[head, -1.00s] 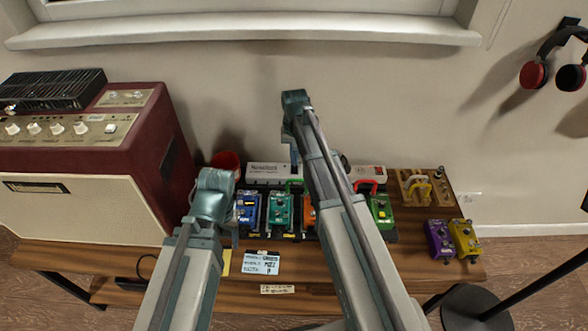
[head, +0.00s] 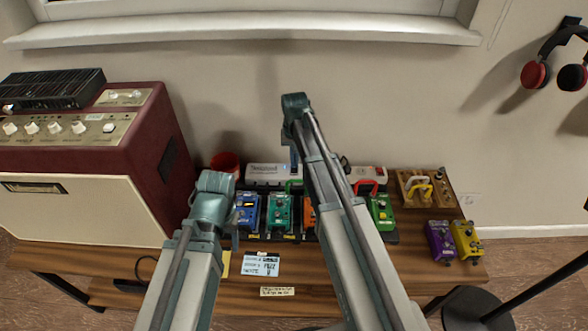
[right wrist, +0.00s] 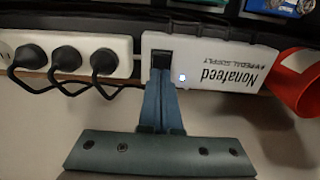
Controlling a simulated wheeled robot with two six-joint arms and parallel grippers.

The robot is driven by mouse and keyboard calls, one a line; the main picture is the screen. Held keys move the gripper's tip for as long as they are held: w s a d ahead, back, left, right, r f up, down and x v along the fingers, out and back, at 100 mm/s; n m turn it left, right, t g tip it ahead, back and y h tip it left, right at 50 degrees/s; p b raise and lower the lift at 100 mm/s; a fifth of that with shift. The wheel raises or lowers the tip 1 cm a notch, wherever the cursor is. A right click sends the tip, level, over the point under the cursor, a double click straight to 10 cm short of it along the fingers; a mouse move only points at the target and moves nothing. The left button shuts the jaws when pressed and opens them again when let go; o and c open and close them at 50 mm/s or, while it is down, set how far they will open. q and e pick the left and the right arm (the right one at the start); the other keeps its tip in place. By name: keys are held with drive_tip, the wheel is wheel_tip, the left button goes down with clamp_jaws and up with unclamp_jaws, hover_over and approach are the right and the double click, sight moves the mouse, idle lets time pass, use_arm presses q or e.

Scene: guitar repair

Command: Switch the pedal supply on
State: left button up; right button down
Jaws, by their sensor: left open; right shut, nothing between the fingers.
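The pedal supply (head: 265,173) is a white box at the back of the pedal board, partly behind my right arm. In the right wrist view it appears upside down, with "Nonafeed pedal supply" (right wrist: 222,72) printed on it. Its black switch (right wrist: 162,59) is at one end, beside a small bluish-white light (right wrist: 182,77) that looks lit. My right gripper (right wrist: 160,76) is shut and empty, its tips right at the switch and partly covering it; contact is hard to judge. It also shows in the head view (head: 294,160). My left gripper (head: 235,238) is open, in front of the board's left end.
A white power strip with black plugs (right wrist: 66,58) adjoins the supply. A red cup (head: 226,162) stands beside the supply's other end. Several colored pedals (head: 280,211) line the board. The maroon amplifier (head: 172,160) is at left; purple and yellow pedals (head: 440,240) sit at right.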

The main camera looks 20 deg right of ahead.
wheel_tip(320, 180, up, 7)
drive_tip(key=p, duration=0.6)
drive_tip(key=shift+f, duration=0.1)
idle(0.4)
drive_tip(key=s+a+n+h, duration=0.1)
drive_tip(key=s+a+n, duration=0.45)
drive_tip(key=s, duration=0.75)
drive_tip(key=s+a+n, duration=0.2)
drive_tip(key=s+a, duration=0.6)
drive_tip(key=s, duration=0.5)
wheel_tip(320, 180, up, 14)
drive_tip(key=w+p, duration=0.2)
drive_tip(key=p, duration=1.2)
drive_tip(key=shift+s+d+m, duration=0.1)
drive_tip(key=shift+d+m, duration=0.1)
drive_tip(key=shift+m, duration=0.05)
